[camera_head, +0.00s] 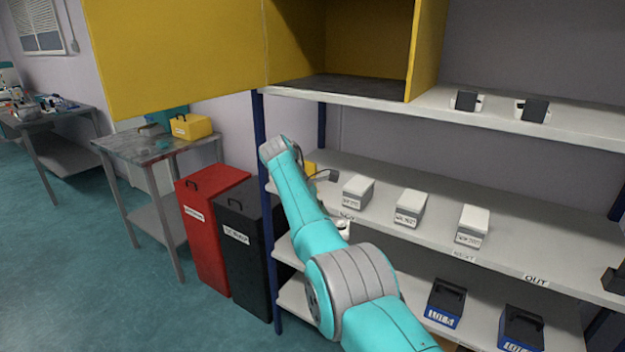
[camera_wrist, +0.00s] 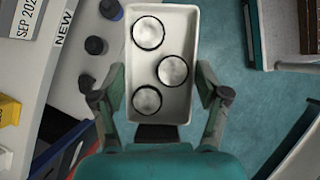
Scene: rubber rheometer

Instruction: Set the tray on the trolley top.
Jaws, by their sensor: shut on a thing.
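The tray (camera_wrist: 183,112) is a white rectangular dish with a raised rim. It carries three round pale discs with dark edges (camera_wrist: 148,33). My gripper (camera_wrist: 160,97) is shut on the tray, with one finger against each long side in the wrist view. In the head view my own arm hides the gripper and I cannot make out the tray. A grey metal stand with a flat top and a lower shelf (camera_head: 128,149) is at the left of the head view. I cannot tell whether it is the trolley, as no wheels show.
Shelving (camera_head: 500,260) holds several white-lidded boxes (camera_head: 410,208) and dark blue bins (camera_head: 446,302). A red bin (camera_head: 208,230) and a black bin (camera_head: 248,245) stand beside it. A yellow box (camera_head: 191,126) is on the stand. Teal floor (camera_head: 75,270) is clear at left.

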